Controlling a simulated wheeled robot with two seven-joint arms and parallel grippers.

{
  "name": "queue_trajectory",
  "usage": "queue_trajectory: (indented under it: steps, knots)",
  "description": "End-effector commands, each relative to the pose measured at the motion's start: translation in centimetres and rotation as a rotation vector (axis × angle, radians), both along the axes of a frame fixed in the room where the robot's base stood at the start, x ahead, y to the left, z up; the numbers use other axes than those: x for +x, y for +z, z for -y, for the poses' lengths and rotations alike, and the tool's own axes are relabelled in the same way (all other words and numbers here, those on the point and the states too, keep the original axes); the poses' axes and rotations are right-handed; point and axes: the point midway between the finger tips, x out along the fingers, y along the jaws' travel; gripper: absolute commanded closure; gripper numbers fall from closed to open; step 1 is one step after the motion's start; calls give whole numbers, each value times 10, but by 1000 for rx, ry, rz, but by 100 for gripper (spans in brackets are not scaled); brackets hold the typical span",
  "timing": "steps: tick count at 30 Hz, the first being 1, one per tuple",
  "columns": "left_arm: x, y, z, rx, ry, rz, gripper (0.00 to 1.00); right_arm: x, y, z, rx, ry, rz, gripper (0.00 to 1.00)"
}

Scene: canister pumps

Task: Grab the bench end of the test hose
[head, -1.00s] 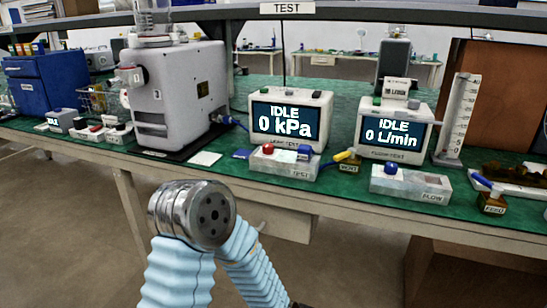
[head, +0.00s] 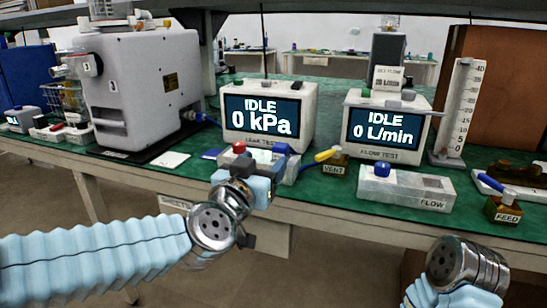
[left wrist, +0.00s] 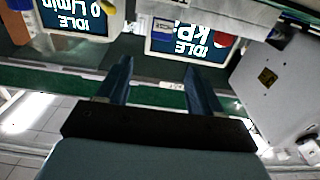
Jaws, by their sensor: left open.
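A short blue hose-like piece (head: 203,118) runs from the pump's right side toward the leak tester (head: 268,116); its far end is hidden. The grey test block (head: 297,166) has a red knob (head: 239,147) and a blue piece (head: 283,148) on top. I cannot tell whether that blue piece is a hose end. My left gripper (head: 258,172) is in front of the block and hides part of it. In the left wrist view its two blue fingers (left wrist: 160,85) are apart with nothing between them. My right gripper is out of view; only my right arm shows at bottom right.
The grey pump (head: 145,90) stands left of the leak tester. The vent valve (head: 335,162) with its yellow handle, the flow block (head: 405,187), the flow tester (head: 387,128) and the feed valve (head: 504,206) line the bench to the right. Bare green mat (head: 340,188) shows between them.

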Motion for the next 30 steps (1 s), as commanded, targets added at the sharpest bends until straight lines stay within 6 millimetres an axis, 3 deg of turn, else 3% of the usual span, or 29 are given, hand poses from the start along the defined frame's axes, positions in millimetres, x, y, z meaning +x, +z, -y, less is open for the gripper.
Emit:
queue_trajectory:
  steps: [6, 14, 21, 30]
  knots:
    - [46, -3, 14, 3, 3, -2, 34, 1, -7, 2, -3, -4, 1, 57]
    - [69, -5, 22, 2, 1, -3, 34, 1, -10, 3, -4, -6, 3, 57]
    - [105, -10, 33, 2, 2, -3, 34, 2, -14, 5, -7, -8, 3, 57]
    - [113, -9, 36, 1, 0, -3, 34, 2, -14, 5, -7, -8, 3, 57]
